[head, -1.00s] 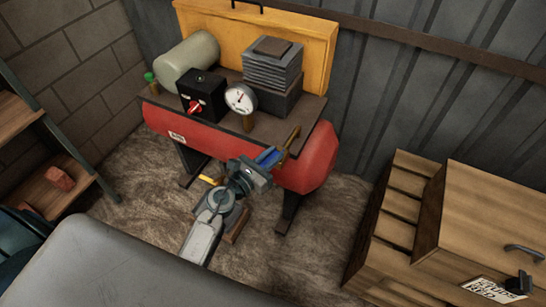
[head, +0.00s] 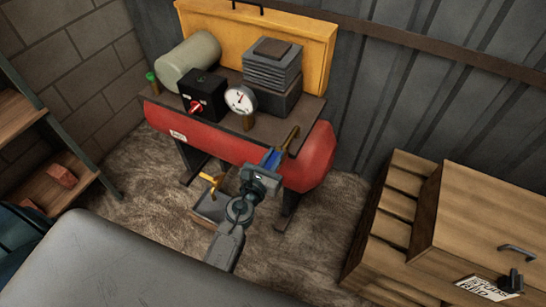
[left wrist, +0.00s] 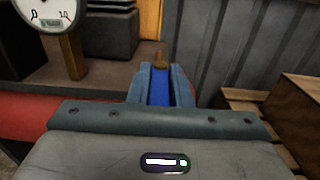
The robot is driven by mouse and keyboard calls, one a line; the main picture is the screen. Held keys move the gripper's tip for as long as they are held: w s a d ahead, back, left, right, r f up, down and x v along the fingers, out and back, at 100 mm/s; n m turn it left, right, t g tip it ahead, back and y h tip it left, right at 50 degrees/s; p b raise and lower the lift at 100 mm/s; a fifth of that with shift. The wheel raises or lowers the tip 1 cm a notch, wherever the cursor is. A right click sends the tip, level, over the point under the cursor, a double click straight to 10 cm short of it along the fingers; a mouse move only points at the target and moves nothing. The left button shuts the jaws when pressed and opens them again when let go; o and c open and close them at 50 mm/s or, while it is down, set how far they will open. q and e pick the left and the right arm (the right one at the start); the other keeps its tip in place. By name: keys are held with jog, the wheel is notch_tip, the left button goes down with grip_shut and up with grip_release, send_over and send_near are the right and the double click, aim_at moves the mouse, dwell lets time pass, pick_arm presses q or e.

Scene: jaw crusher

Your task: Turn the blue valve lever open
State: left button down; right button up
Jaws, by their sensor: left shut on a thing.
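The blue valve lever (head: 270,157) is on the brass pipe (head: 291,140) at the right front of the red air compressor tank (head: 230,142). My left gripper (head: 271,160) is shut on the lever, its body below and slightly left of the valve. In the left wrist view the blue lever (left wrist: 159,88) runs between the two fingers (left wrist: 160,82), with the brass end (left wrist: 160,60) beyond it. The fingers hide part of the lever and the valve body. My right gripper is not in view.
A pressure gauge (head: 240,99) and a black switch box (head: 203,96) stand on the tank's top plate. A wooden crate (head: 475,220) is at the right, a shelf (head: 55,185) at the left. A small tray (head: 208,208) lies on the floor near my left arm.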

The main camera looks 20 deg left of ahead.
pick_arm(q)
jog(key=c, duration=1.3)
grip_release()
jog(key=shift+s+f, duration=0.1)
jog(key=shift+s, duration=0.35)
jog(key=shift+s+a+b, duration=0.15)
jog(key=shift+s+b, duration=0.4)
jog(key=shift+s, duration=1.1)
jog(key=shift+s+a+b, duration=0.2)
jog(key=shift+s+b, duration=0.35)
jog(key=shift+s, duration=1.1)
jog(key=shift+s+a+b, duration=0.15)
jog(key=shift+s+b, duration=0.4)
jog(key=shift+s, duration=1.1)
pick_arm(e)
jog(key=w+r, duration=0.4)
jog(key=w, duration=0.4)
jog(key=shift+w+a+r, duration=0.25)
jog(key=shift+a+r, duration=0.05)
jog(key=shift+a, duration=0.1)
